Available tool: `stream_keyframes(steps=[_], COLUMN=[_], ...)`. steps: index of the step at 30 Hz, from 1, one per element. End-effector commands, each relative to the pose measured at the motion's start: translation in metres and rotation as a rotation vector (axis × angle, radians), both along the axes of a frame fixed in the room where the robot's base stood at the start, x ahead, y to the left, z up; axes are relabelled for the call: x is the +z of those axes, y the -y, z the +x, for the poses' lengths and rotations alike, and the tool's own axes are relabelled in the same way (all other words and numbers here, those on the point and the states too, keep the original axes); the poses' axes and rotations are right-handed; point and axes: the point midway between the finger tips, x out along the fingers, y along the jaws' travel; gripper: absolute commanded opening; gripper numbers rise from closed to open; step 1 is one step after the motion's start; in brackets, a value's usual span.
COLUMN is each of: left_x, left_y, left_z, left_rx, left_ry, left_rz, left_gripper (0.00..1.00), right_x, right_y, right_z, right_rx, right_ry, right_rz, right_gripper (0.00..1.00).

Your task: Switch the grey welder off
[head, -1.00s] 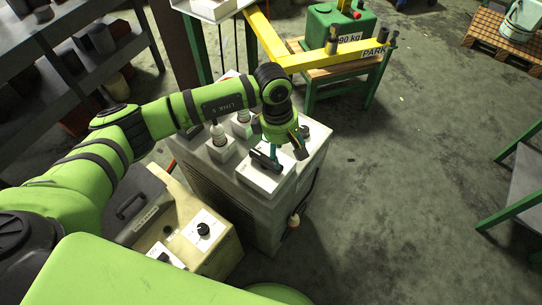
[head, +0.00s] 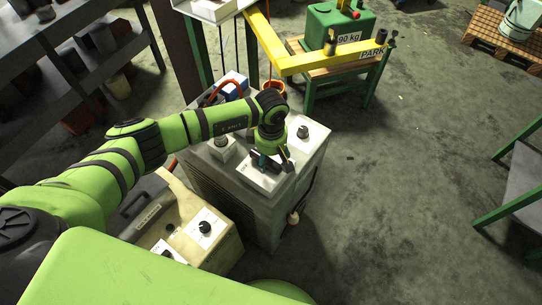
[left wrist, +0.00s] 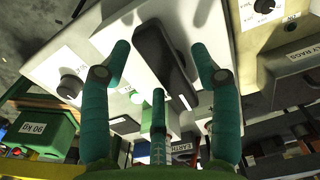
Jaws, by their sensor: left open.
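The grey welder (head: 245,205) is a box-shaped cabinet in the middle of the head view. Its top carries white plates with dark controls. One is a thick black switch lever (left wrist: 165,58) on a white plate, large in the left wrist view. My left gripper (head: 272,165) is over this plate, pointing down. In the left wrist view its teal fingers (left wrist: 160,62) are spread open, with the lever lying between them. I cannot tell whether any finger touches the lever. In the head view the gripper partly hides the lever. My right gripper is not in view.
A black knob (head: 302,131) sits on another welder plate. A beige box with a dial (head: 204,228) stands in front of the welder. Behind are a yellow crane arm (head: 320,60) and a green 90 kg weight (head: 338,24).

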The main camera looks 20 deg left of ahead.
Motion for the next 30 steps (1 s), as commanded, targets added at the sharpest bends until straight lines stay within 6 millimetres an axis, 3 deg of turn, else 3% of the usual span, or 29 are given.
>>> stream_keyframes(steps=[1,4,5,17,30], left_x=[0.0,0.0,0.0,-0.001,-0.003], left_y=[0.0,0.0,0.0,-0.001,-0.003], left_z=[0.0,0.0,0.0,0.0,0.006], left_rx=[0.0,0.001,0.001,0.04,0.357], left_ry=[0.0,0.0,0.0,-0.001,0.001], left_rz=[0.0,0.0,0.0,0.001,0.003], left_gripper=[0.5,0.1,0.05,0.05,0.05], right_x=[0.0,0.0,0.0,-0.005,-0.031], right_y=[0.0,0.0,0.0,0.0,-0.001], right_z=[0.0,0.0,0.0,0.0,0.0], right_rx=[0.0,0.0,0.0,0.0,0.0], right_ry=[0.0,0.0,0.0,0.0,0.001], right_rz=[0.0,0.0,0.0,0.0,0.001], right_gripper=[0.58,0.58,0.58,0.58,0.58])
